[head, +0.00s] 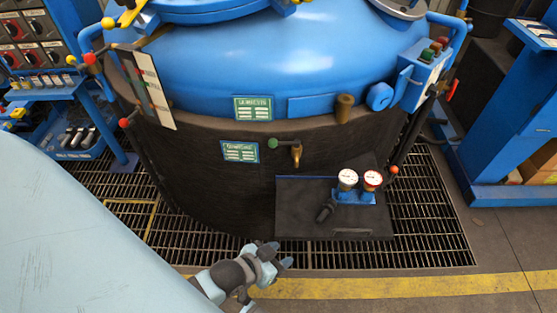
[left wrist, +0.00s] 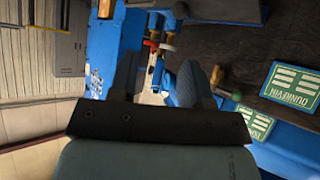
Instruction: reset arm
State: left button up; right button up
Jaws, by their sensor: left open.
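My left gripper (head: 280,254) is low in the middle of the head view, in front of the furnace's black panel. It looks empty. In the left wrist view its two fingers (left wrist: 158,78) stand apart with a gap between them, and I see nothing held there. My right gripper is in neither view.
A large blue and black furnace (head: 300,55) fills the middle, standing over floor grating (head: 430,225). A panel with two gauges (head: 347,178) juts from its front. A blue tool shelf (head: 50,93) is at left, a blue rack (head: 510,110) at right. Open floor (head: 490,265) lies at lower right.

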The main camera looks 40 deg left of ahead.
pick_arm(q)
notch_tip(320, 180, up, 12)
jog(key=p, duration=1.4)
jog(key=shift+s+a+r+m+p, duration=0.25)
jog(key=shift+s+a+m+p, duration=0.05)
jog(key=shift+a+p, duration=0.15)
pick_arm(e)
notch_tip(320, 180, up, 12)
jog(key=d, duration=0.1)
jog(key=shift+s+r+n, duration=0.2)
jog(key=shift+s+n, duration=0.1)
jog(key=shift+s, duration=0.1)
pick_arm(q)
jog(key=shift+r, duration=0.2)
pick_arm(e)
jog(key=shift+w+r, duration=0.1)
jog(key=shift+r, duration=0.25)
